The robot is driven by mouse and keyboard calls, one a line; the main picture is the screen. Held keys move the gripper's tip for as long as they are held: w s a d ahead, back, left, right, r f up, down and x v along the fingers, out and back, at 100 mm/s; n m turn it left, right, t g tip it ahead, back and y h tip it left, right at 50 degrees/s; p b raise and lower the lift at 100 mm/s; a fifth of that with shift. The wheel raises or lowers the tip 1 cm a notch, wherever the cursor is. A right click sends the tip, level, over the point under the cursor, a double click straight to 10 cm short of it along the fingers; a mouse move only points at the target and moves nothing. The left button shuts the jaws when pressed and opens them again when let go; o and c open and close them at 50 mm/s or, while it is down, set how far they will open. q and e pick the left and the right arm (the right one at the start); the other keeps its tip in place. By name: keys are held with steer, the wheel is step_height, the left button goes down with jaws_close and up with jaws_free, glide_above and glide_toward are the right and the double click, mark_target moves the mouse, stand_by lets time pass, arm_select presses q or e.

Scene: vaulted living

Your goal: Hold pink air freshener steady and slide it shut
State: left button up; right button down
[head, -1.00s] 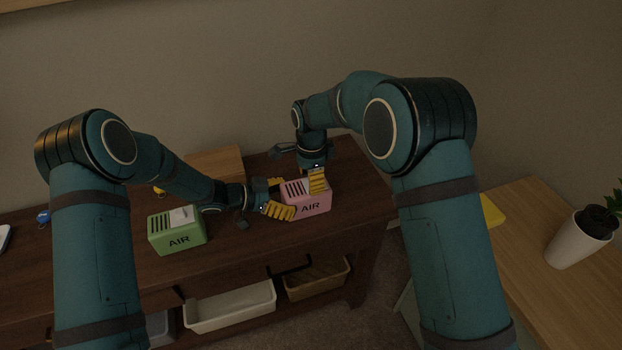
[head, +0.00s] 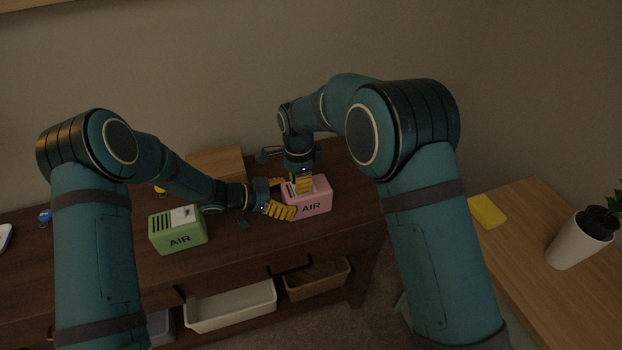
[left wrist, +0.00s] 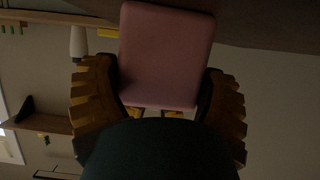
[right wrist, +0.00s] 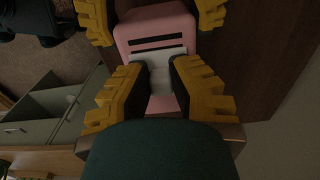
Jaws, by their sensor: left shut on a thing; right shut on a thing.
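The pink air freshener (head: 314,207), a box with "AIR" on its front and dark slots on top, stands on the dark wood bench. My left gripper (head: 281,199) is shut on its body from the left; in the left wrist view its fingers flank the pink box (left wrist: 165,58). My right gripper (head: 303,185) comes down from above and is shut on the white slider (right wrist: 161,75) on its top. In the right wrist view two dark slots show beyond the slider, and part of the slider is hidden between the fingers.
A green air freshener (head: 177,238) stands on the bench (head: 240,243) to the left. A wooden box (head: 216,160) is behind my left arm. Bins (head: 232,308) sit on the shelf below. A side table at right holds a yellow item (head: 487,211) and a potted plant (head: 577,240).

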arm_select(q)
steer(key=shift+d, duration=0.1)
arm_select(e)
steer(key=shift+s+a+f, duration=0.1)
steer(key=shift+s+a, duration=0.1)
steer(key=shift+a, duration=0.35)
steer(key=shift+s+a, duration=0.15)
steer(key=shift+a, duration=0.35)
steer(key=c, duration=0.8)
jaws_free()
step_height(320, 180, up, 12)
steer(key=shift+r, duration=0.1)
